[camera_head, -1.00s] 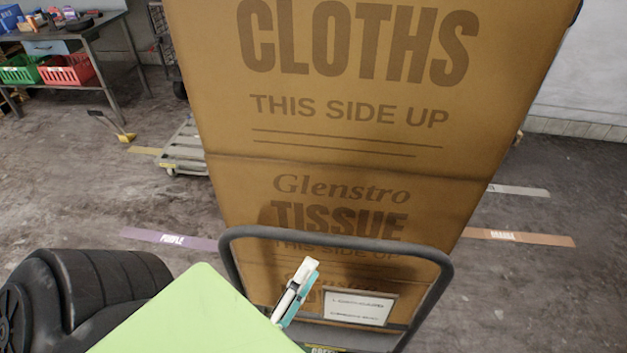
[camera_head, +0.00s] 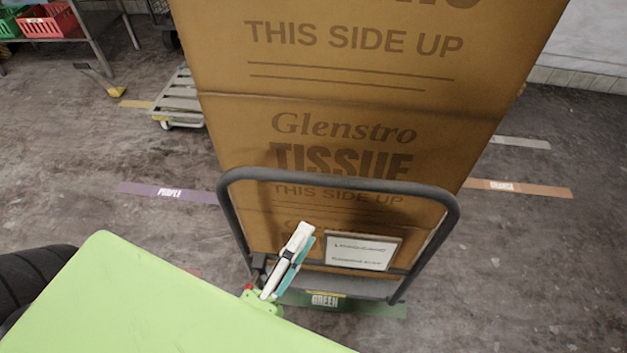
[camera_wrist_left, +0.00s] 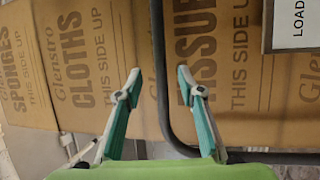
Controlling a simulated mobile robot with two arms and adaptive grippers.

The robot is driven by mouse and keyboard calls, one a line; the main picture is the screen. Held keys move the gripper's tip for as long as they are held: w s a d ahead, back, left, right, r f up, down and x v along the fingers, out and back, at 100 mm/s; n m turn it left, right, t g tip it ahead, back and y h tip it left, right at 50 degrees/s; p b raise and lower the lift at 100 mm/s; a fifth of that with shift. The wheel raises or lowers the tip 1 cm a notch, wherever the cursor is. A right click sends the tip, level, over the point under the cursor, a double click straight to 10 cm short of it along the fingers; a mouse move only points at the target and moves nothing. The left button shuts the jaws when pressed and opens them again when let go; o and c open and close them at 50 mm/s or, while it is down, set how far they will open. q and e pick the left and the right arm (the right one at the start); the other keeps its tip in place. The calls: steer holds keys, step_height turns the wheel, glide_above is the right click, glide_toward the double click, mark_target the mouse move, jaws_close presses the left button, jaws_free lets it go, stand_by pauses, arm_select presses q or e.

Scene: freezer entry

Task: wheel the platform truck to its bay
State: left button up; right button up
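The platform truck carries a tall stack of brown cartons (camera_head: 340,115). Its dark U-shaped push handle (camera_head: 345,180) stands on the near side, with a white card (camera_head: 360,251) fixed low inside it. A green floor strip (camera_head: 375,309) marked GREEN shows at the truck's near edge. My left gripper (camera_head: 302,238) is at the left part of the handle, below the top bar. In the left wrist view its two teal-padded fingers (camera_wrist_left: 159,74) are spread apart, with the handle tube (camera_wrist_left: 159,60) showing between them. I cannot tell whether they touch it. My right gripper is out of view.
A purple floor strip (camera_head: 165,192) lies at left, and orange (camera_head: 520,188) and whitish (camera_head: 520,142) strips at right. A slatted low cart (camera_head: 180,100) stands behind left. A bench with crates (camera_head: 48,20) is far left. Floor at right is clear.

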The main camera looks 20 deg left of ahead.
mark_target(336, 185)
arm_select(q)
steer(key=p+x, duration=0.2)
steer(key=x, duration=0.4)
steer(key=p+x, duration=0.2)
steer(key=x, duration=0.5)
steer(key=shift+d+r, duration=0.1)
steer(key=shift+r, duration=0.1)
steer(key=shift+w, duration=0.3)
jaws_close()
steer(key=shift+w, duration=0.1)
